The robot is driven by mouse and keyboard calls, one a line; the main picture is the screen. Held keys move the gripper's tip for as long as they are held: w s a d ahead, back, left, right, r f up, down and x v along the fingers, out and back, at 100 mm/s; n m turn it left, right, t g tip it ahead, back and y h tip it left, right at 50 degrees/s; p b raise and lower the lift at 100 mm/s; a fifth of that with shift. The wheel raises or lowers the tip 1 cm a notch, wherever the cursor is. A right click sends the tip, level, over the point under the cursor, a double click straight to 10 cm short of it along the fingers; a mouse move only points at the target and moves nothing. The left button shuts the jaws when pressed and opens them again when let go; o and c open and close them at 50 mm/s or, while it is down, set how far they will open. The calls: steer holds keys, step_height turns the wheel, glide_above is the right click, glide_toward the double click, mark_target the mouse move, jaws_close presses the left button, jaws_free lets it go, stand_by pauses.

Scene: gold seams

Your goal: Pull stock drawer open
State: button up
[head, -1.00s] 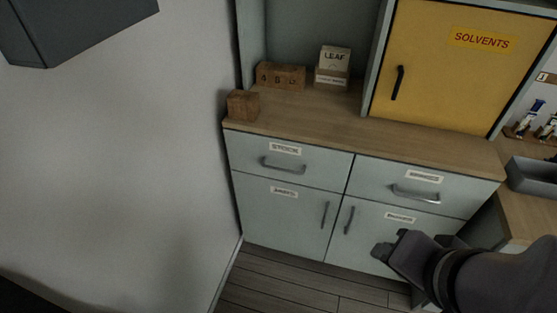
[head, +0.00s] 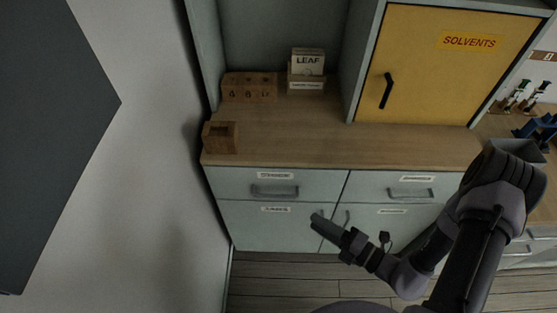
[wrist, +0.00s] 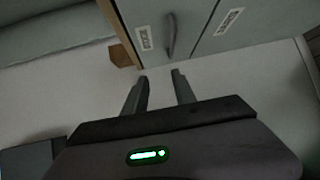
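The stock drawer (head: 228,186) is the upper left drawer of the grey-green cabinet. Its front looks flush and closed. Its bar handle (head: 275,191) sits below the "STOCK" label (head: 275,175). In the wrist view the handle (wrist: 170,35) lies ahead of my fingers, a little above their tips in the picture. My gripper (wrist: 158,78) is open and empty, with a gap between its two fingers. In the head view my gripper (head: 325,226) is to the lower right of the handle, in front of the lower doors, and does not touch the handle.
A second drawer (head: 365,188) is on the right, with lower doors (head: 262,228) beneath. The wooden countertop (head: 300,138) carries a wooden block (head: 220,137), number blocks (head: 249,88) and a "LEAF" box (head: 307,68). A yellow solvents cabinet (head: 440,75) stands above. A wall is at left.

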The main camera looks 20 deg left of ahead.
mark_target(277, 196)
steer(key=shift+w+a+f+m+t+h+b, duration=0.25)
steer(key=shift+w+a+f+m+b, duration=0.6)
steer(key=shift+w+a, duration=1.1)
steer(key=shift+w+a+f+m+t+h+b, duration=0.15)
steer(key=shift+w+a+f+m+t+b, duration=0.65)
steer(key=shift+a, duration=2.1)
steer(key=shift+w+a+f+m+g+h+b, duration=0.2)
steer(key=shift+w+a+f+b, duration=0.35)
steer(key=shift+w+a+f, duration=1.4)
steer(key=shift+s+a+r, duration=0.3)
steer(key=shift+a+r, duration=0.15)
steer(key=shift+r, duration=0.3)
jaws_close()
